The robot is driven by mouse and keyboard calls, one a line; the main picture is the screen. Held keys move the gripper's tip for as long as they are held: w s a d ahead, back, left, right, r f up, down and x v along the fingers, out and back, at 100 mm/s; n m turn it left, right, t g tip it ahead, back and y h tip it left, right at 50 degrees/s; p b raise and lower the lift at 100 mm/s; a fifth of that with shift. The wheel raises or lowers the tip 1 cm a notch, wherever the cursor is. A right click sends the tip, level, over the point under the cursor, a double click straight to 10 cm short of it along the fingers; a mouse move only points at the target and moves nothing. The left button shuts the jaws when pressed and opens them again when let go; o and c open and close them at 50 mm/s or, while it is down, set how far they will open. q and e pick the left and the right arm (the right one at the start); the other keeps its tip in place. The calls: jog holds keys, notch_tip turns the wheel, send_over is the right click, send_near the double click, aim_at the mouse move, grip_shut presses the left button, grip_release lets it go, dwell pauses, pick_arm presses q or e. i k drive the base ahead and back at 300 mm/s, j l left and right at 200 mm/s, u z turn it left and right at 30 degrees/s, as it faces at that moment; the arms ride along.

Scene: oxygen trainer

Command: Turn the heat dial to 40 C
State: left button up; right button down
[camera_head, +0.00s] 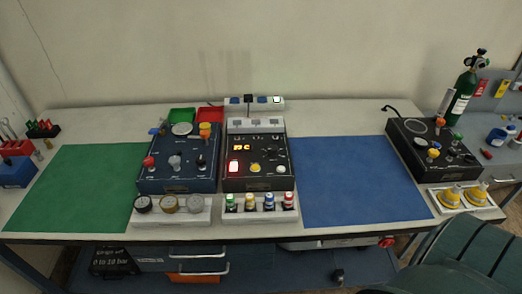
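A dark control box (259,184) stands at the back middle of the bench, between the green and blue mats. Its lit orange display (241,147) shows a short reading ending in what looks like C; the digits are too small to read surely. Neither of my grippers is in view.
A blue box with knobs (178,179) stands close on the left. Racks of gauges (170,217) and of coloured-cap bottles (260,215) stand in front. The green mat (82,188) and blue mat (358,182) are clear. A black box (432,150) and green cylinder (462,98) are right.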

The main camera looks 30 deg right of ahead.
aim_at(272, 151)
jog(key=i+l+z, duration=0.1)
jog(key=z, duration=1.5)
